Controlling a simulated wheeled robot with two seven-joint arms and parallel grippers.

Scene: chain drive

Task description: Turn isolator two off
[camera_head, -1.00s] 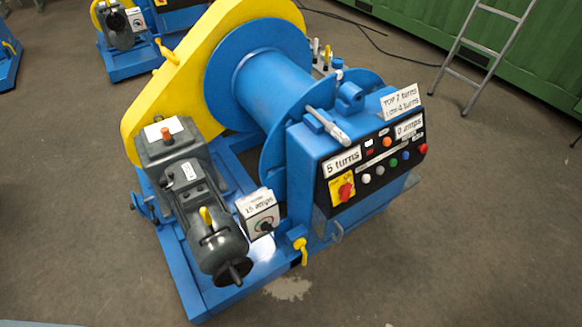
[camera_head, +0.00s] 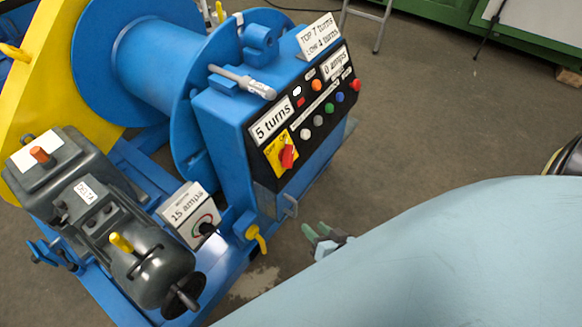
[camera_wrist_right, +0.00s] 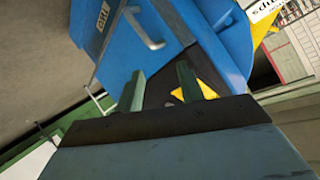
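A red rotary switch on a yellow plate (camera_head: 280,154) sits low on the left of the black control panel of a blue cabinet (camera_head: 222,122). I take it to be the isolator; no number is readable on it. Its red handle (camera_head: 287,156) stands close to upright, slightly tilted. My right gripper (camera_head: 318,232) is below and right of the cabinet, empty and apart from it. In the right wrist view its two fingers (camera_wrist_right: 160,88) are spread, with the blue cabinet (camera_wrist_right: 120,40) beyond and a yellow patch (camera_wrist_right: 207,90) by the right finger. My left gripper is out of view.
A grey motor (camera_head: 125,225) and a "15 amps" box (camera_head: 190,215) stand left of the cabinet. A blue drum (camera_head: 150,65) and yellow guard (camera_head: 45,90) are behind. Coloured buttons (camera_head: 330,108) line the panel. Floor right of the cabinet is clear.

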